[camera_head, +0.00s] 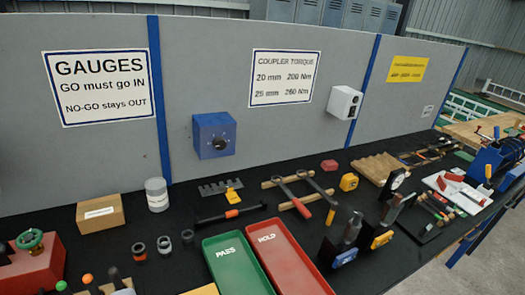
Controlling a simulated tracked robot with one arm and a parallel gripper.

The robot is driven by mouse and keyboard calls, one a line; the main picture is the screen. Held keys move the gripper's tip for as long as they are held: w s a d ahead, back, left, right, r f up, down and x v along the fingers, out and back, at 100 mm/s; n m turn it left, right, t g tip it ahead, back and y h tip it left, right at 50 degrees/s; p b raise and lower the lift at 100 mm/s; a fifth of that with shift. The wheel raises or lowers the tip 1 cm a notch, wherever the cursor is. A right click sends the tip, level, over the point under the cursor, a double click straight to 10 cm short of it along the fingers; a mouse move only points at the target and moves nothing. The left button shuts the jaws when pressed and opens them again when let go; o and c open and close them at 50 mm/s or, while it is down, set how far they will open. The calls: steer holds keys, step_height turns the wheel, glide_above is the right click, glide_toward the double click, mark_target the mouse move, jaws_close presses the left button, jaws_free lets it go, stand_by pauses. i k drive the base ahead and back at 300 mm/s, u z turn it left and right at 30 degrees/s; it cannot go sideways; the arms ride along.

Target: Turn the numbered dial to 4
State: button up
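A blue box (228,126) is fixed to the grey upright panel, left of the middle. Its front carries a dark round dial (219,143) with small pale marks around it. The marks are too small to read, and I cannot tell which number the dial points to. My gripper does not show in this view, so nothing of it is seen near the dial.
Below the panel, a black bench top holds a green PASS tray (238,268), a red HOLD tray (290,262), a cardboard box (100,212), a pale cylinder (157,195) and hand tools. A white box (344,102) is mounted right of the dial. Space directly before the dial looks clear.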

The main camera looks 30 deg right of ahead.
mark_target(219, 143)
steer(key=z, duration=0.15)
steer(key=i, duration=1)
steer(key=u, duration=0.1)
